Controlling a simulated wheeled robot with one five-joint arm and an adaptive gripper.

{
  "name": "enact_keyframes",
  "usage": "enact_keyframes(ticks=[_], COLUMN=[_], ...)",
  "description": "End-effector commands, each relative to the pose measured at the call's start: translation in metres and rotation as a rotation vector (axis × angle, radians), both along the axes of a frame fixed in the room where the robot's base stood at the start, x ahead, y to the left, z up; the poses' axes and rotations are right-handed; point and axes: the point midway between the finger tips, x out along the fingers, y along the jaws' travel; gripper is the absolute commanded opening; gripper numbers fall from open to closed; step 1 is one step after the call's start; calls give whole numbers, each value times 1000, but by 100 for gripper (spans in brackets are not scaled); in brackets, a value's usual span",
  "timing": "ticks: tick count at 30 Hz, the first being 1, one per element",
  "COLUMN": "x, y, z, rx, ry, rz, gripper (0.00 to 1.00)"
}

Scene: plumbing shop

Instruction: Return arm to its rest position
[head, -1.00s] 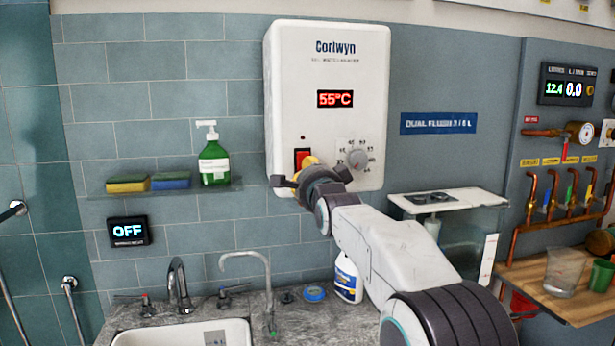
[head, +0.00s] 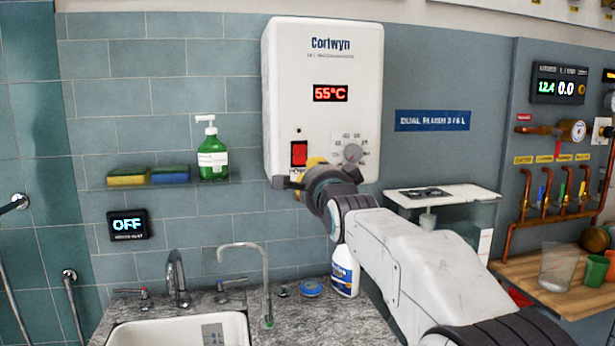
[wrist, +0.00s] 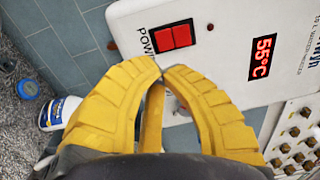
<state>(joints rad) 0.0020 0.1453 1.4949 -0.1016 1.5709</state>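My gripper (wrist: 162,72) shows in the wrist view as two yellow ridged fingers with their tips nearly touching and nothing between them. It is in front of the lower part of the white water heater (head: 322,60), just below the red power switch (wrist: 172,37). In the head view my gripper (head: 300,180) is mostly hidden behind my wrist, and the red switch (head: 299,153) shows just above it. The heater's display (head: 330,93) reads 55°C, and its dial (head: 352,153) is to the right of the switch. I cannot tell whether the fingers touch the heater.
A glass shelf (head: 215,184) with sponges and a green soap bottle (head: 212,155) is to the left. Below are a tap (head: 262,285), a sink (head: 180,330) and a white bottle (head: 345,272). A toilet cistern (head: 445,195) and a wooden bench with cups (head: 560,285) are on the right.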

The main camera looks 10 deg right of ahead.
Motion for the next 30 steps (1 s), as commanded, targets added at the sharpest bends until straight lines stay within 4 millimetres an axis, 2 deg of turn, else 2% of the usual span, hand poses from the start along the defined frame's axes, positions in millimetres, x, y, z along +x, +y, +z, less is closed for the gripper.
enact_keyframes(ticks=[6,15,19,23,26,30], x=[-32,-55,-67,-95,-130,-194], y=[0,0,0,0,0,0], z=[-2,-2,-12,-39,-72,-123], rx=[0,-9,-85,-269,-466,-754], ry=[-1,7,71,225,387,614], rz=[0,0,0,21,77,226], gripper=[0,0,0,0,0,0])
